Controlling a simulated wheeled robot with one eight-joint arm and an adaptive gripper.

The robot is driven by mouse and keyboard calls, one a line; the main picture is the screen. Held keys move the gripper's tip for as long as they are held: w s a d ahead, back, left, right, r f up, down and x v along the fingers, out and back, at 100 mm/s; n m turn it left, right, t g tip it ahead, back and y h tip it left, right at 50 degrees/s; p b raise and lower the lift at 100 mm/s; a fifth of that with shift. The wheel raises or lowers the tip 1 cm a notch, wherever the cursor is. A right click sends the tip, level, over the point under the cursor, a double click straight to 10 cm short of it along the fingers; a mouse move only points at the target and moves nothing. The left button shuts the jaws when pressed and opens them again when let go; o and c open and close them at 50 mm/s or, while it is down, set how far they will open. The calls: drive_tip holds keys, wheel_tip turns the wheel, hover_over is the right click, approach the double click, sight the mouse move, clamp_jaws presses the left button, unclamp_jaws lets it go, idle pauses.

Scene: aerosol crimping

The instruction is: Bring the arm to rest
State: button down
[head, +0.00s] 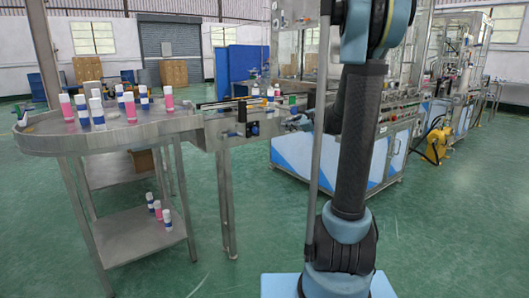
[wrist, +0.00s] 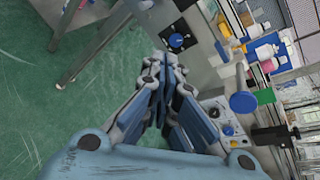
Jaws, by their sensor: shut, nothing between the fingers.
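My arm (head: 360,140) rises in the front right of the head view, with dark links and light blue joints. My gripper (wrist: 164,80) shows in the middle of the wrist view, with blue pads and grey linkages. Its fingers are together, with nothing held. In the wrist view it is beside the metal conveyor machine, over the green floor; I cannot tell the exact gap. In the head view my gripper is not clearly visible, and my arm hides part of the machine behind it.
A round metal table (head: 110,136) carries several white, pink and blue cans at the left. More cans stand on its lower shelf (head: 140,228). A conveyor (head: 235,112) joins the table to a large machine (head: 395,135). Open green floor (head: 460,225) lies at the right.

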drive_tip(key=s+a+f+n+g+h, duration=0.15)
drive_tip(key=s+f+n, duration=0.3)
drive_tip(key=s, duration=0.65)
drive_tip(key=s+f+n+g+h, duration=0.25)
drive_tip(key=s+n, duration=0.35)
drive_tip(key=s, duration=0.4)
drive_tip(key=s+d+f+n+g+h, duration=0.1)
drive_tip(key=s+d+f+n+h, duration=0.1)
drive_tip(key=s, duration=0.5)
drive_tip(key=s+d+f+n+g+h, duration=0.1)
drive_tip(key=s+d+f+n+h, duration=0.1)
drive_tip(key=s+d+f+n, duration=0.2)
drive_tip(key=s+d+f+n+g+h, duration=0.1)
drive_tip(key=s+d+f+n, duration=0.2)
drive_tip(key=s+f, duration=0.3)
drive_tip(key=s, duration=0.4)
drive_tip(key=shift+d+g+h, duration=0.15)
drive_tip(key=shift+g+h, duration=0.15)
drive_tip(key=shift+h, duration=0.1)
drive_tip(key=shift+w+f, duration=0.15)
drive_tip(key=shift+w, duration=0.35)
